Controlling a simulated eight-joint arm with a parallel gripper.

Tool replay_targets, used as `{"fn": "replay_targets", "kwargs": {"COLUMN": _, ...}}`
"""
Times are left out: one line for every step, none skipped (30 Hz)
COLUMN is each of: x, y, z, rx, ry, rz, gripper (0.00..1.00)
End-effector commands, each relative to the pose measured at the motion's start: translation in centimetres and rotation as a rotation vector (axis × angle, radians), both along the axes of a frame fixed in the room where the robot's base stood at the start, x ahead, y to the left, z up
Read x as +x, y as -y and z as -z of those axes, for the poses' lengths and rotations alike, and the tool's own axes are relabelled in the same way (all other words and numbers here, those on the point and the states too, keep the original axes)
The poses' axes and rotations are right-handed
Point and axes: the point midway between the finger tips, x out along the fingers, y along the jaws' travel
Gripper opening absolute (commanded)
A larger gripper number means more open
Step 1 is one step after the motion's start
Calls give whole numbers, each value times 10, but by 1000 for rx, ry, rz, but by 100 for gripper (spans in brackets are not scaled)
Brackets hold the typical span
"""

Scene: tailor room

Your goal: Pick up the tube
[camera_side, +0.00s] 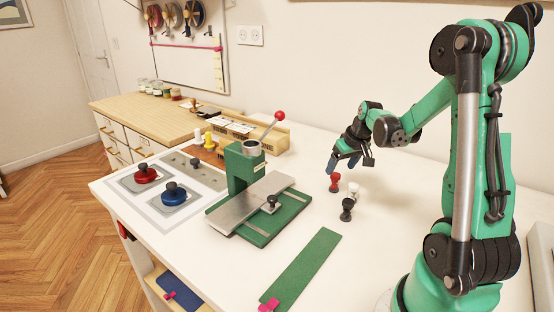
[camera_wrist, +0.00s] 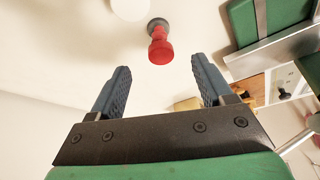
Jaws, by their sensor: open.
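A small red piece (camera_side: 334,183) with a narrow waist stands on the white table; in the wrist view (camera_wrist: 160,48) it has a dark round end. A white piece (camera_side: 353,190) stands beside it and shows as a pale round shape (camera_wrist: 130,8) in the wrist view. A black piece (camera_side: 347,208) stands nearer the side camera. I cannot tell which of these is the tube. My gripper (camera_side: 343,165) is open and empty, just above the red piece in the side view. In the wrist view, the red piece lies beyond the gap between the blue fingertips (camera_wrist: 160,68).
A green press (camera_side: 246,170) with a red-knobbed lever and metal plate stands left of the pieces. A green strip (camera_side: 303,268) lies in front. Red (camera_side: 145,174) and blue (camera_side: 174,195) knobbed discs lie at the left. White table is clear around the pieces.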

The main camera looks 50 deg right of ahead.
Motion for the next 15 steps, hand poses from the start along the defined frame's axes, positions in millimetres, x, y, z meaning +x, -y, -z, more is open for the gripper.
{"fn": "replay_targets", "kwargs": {"x": 2, "y": 1, "z": 4, "rx": 0, "ry": 0, "rz": -1, "gripper": 73}}
{"fn": "replay_targets", "kwargs": {"x": 3, "y": 1, "z": 7, "rx": 0, "ry": 0, "rz": -1, "gripper": 73}}
{"fn": "replay_targets", "kwargs": {"x": 5, "y": 2, "z": 11, "rx": 0, "ry": 0, "rz": -1, "gripper": 73}}
{"fn": "replay_targets", "kwargs": {"x": 6, "y": 3, "z": 14, "rx": 0, "ry": 0, "rz": -1, "gripper": 73}}
{"fn": "replay_targets", "kwargs": {"x": 7, "y": 3, "z": 18, "rx": 0, "ry": 0, "rz": -1, "gripper": 73}}
{"fn": "replay_targets", "kwargs": {"x": 9, "y": 4, "z": 23, "rx": -1, "ry": 1, "rz": -1, "gripper": 73}}
{"fn": "replay_targets", "kwargs": {"x": 10, "y": 4, "z": 26, "rx": -1, "ry": 1, "rz": -1, "gripper": 73}}
{"fn": "replay_targets", "kwargs": {"x": 11, "y": 5, "z": 29, "rx": -1, "ry": 1, "rz": -1, "gripper": 73}}
{"fn": "replay_targets", "kwargs": {"x": 13, "y": 6, "z": 32, "rx": -1, "ry": 1, "rz": -1, "gripper": 73}}
{"fn": "replay_targets", "kwargs": {"x": 14, "y": 6, "z": 35, "rx": -1, "ry": 1, "rz": -1, "gripper": 73}}
{"fn": "replay_targets", "kwargs": {"x": 15, "y": 7, "z": 37, "rx": -1, "ry": 1, "rz": -1, "gripper": 73}}
{"fn": "replay_targets", "kwargs": {"x": 16, "y": 7, "z": 40, "rx": -1, "ry": 1, "rz": -1, "gripper": 73}}
{"fn": "replay_targets", "kwargs": {"x": 16, "y": 8, "z": 42, "rx": -1, "ry": 1, "rz": -1, "gripper": 73}}
{"fn": "replay_targets", "kwargs": {"x": 17, "y": 8, "z": 44, "rx": -1, "ry": 1, "rz": -1, "gripper": 73}}
{"fn": "replay_targets", "kwargs": {"x": 17, "y": 8, "z": 45, "rx": -2, "ry": 0, "rz": -1, "gripper": 73}}
